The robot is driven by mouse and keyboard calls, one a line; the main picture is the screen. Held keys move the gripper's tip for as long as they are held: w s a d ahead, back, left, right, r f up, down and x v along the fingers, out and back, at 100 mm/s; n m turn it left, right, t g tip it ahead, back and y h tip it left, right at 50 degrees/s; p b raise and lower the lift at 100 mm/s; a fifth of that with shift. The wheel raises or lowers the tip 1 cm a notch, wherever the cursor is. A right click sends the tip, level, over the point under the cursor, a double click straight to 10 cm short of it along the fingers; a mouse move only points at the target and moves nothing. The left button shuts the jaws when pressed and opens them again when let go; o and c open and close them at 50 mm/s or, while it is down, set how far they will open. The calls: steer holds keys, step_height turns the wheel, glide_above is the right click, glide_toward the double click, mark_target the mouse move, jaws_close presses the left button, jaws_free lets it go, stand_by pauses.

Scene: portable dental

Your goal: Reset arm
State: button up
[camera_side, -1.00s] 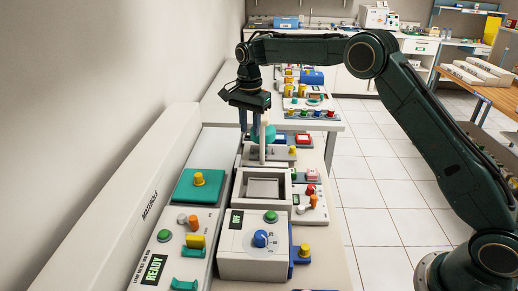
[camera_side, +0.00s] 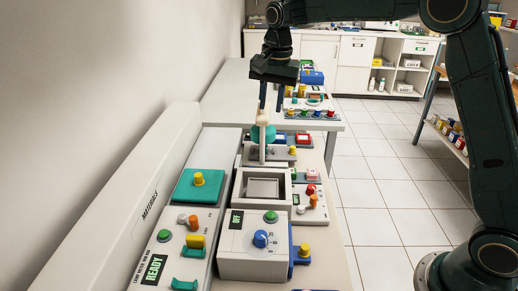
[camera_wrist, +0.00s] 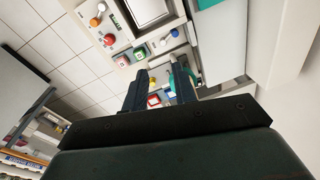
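My gripper (camera_side: 270,97) hangs above the bench in the side view, with its two dark fingers pointing down and spread apart. It is open and I see nothing between the fingers. Its fingertips are above the white upright post with the teal round part (camera_side: 264,134), apart from it as far as I can tell. In the wrist view my gripper (camera_wrist: 160,84) shows both fingers apart, over the devices on the bench.
A grey box marked OFF (camera_side: 256,262) with a blue knob stands in front. A unit reading READY (camera_side: 153,268) and a teal block (camera_side: 198,188) are on the left. A long white housing (camera_side: 150,197) runs along the wall. Tiled floor (camera_side: 385,190) lies clear to the right.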

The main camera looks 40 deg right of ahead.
steer(key=s+r+n+t, duration=0.1)
steer(key=s+r+n, duration=0.3)
steer(key=s, duration=0.5)
steer(key=s+d+f+n+t, duration=0.1)
steer(key=s+n, duration=0.6)
steer(key=s, duration=1.8)
steer(key=shift+s+f+t, duration=0.25)
steer(key=shift+f+t, duration=0.45)
steer(key=shift+t, duration=0.4)
steer(key=shift+d, duration=0.1)
